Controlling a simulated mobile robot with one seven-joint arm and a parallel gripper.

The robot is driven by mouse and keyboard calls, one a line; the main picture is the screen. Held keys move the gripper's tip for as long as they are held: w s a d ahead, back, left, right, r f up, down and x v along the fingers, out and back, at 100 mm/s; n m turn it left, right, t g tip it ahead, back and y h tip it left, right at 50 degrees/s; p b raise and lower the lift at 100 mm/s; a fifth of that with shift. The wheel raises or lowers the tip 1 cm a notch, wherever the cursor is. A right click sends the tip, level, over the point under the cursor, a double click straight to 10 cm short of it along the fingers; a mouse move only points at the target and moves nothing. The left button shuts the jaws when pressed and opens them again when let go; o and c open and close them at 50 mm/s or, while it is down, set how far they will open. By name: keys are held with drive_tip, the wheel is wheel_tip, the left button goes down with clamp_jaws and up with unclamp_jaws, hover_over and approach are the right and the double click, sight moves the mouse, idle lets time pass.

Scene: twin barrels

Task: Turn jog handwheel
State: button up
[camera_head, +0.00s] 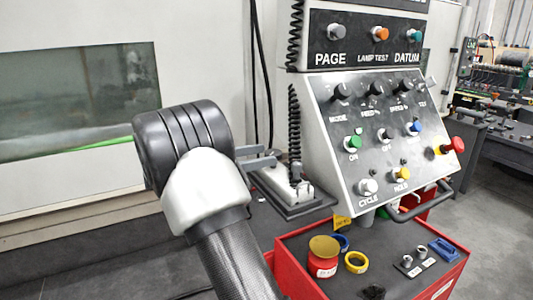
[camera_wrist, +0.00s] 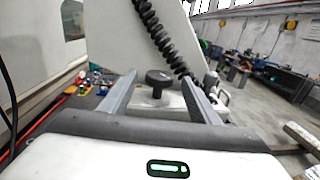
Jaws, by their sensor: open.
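The jog handwheel (camera_wrist: 158,77) is a black round knob in the wrist view, standing on a short stem on a pale box. In the head view the pale pendant box (camera_head: 285,184) lies on a dark shelf left of the control panel, and the wheel itself cannot be made out. My gripper (camera_head: 272,156) is open at the pendant box's upper left in the head view. In the wrist view the two grey fingers of my gripper (camera_wrist: 159,80) stand apart with the knob between them in the picture. Whether they touch it cannot be told; gaps show on both sides.
The slanted control panel (camera_head: 352,111) with knobs and buttons stands right of my gripper. A coiled black cord (camera_head: 294,130) hangs close behind the fingers.

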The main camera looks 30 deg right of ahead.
drive_tip(key=shift+s+d, duration=0.15)
drive_tip(key=shift+d, duration=1.05)
drive_tip(key=c, duration=1)
drive_tip(key=shift+c, duration=0.2)
drive_tip(key=shift+t, duration=0.3)
